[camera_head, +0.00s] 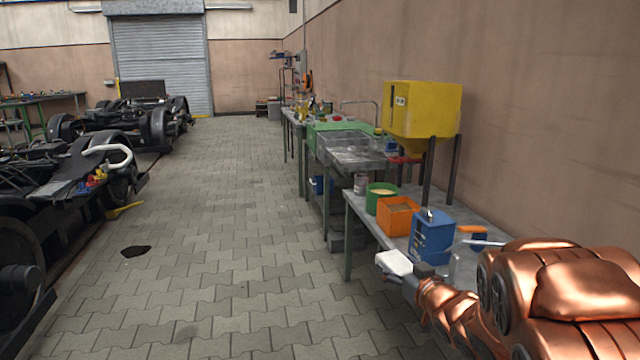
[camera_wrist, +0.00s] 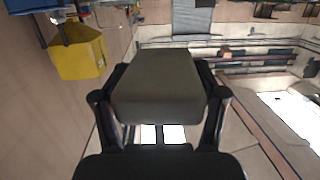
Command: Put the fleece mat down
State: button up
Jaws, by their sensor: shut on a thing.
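The fleece mat shows in the wrist view as a thick grey block (camera_wrist: 155,85), apparently folded. My gripper (camera_wrist: 160,95) is shut on it, with a dark finger on each side. In the head view a pale piece (camera_head: 394,262), which seems to be the same mat, is at the end of my copper arm at the lower right. My gripper (camera_head: 408,281) is there, at the front edge of the grey workbench (camera_head: 405,238). The mat seems to be in the air, but its height over the bench is hard to tell.
On the bench are a blue box (camera_head: 432,238), an orange bin (camera_head: 397,216), a green tub (camera_head: 381,198) and a yellow hopper (camera_head: 422,110) on dark legs. A grey sink (camera_head: 350,155) is behind. Tram bogies (camera_head: 75,185) line the left. The paved aisle (camera_head: 225,200) is mostly clear.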

aim_at(399, 262)
notch_tip(399, 262, up, 20)
jog(key=p, duration=1.9)
jog(key=shift+r, duration=0.25)
